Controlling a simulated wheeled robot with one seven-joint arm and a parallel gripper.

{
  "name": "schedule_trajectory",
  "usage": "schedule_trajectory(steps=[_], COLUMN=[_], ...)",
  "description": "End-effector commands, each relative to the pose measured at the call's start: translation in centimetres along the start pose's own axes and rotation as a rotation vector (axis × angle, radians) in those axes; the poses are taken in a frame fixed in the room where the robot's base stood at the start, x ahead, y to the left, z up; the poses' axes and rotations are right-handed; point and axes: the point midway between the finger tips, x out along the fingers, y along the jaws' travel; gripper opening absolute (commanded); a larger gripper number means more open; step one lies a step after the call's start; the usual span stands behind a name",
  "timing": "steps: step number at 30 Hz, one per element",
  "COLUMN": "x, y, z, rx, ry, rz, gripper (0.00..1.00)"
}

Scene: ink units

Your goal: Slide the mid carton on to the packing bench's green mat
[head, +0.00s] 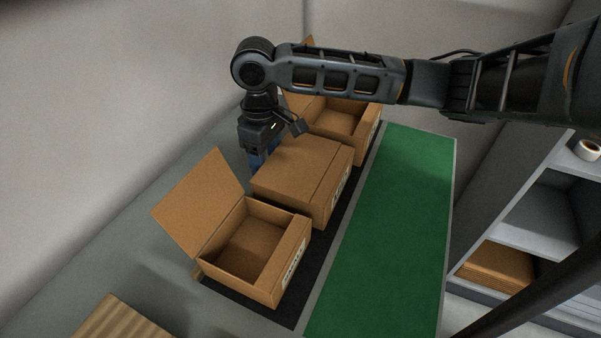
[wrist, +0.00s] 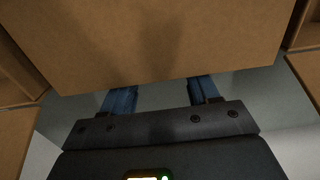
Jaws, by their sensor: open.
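The mid carton (head: 303,171) is closed and stands on a dark strip between two open cartons in the head view. Its brown surface (wrist: 160,40) fills the upper part of the wrist view. The green mat (head: 400,230) lies to the right of the cartons and is bare. My gripper (head: 257,163) points down just left of the mid carton, on its wall side. Its two blue fingers (wrist: 162,98) are apart with nothing between them, and their tips reach the carton's lower edge in the wrist view. I cannot tell whether they touch it.
An open, empty carton (head: 290,272) with a raised flap stands in front, and another open carton (head: 370,126) stands behind. Corrugated cardboard (head: 122,318) lies at the lower left. A shelf (head: 540,215) with a tape roll (head: 588,150) and stacked cardboard (head: 495,272) is at right.

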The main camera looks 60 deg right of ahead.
Motion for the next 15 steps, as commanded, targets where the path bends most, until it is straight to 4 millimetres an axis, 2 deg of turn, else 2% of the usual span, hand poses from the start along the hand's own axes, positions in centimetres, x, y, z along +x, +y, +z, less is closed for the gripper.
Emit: schedule_trajectory(steps=[15], x=[0.0], y=[0.0], z=[2.9], rx=[0.001], ry=[0.000], rz=[-0.001], gripper=[0.60])
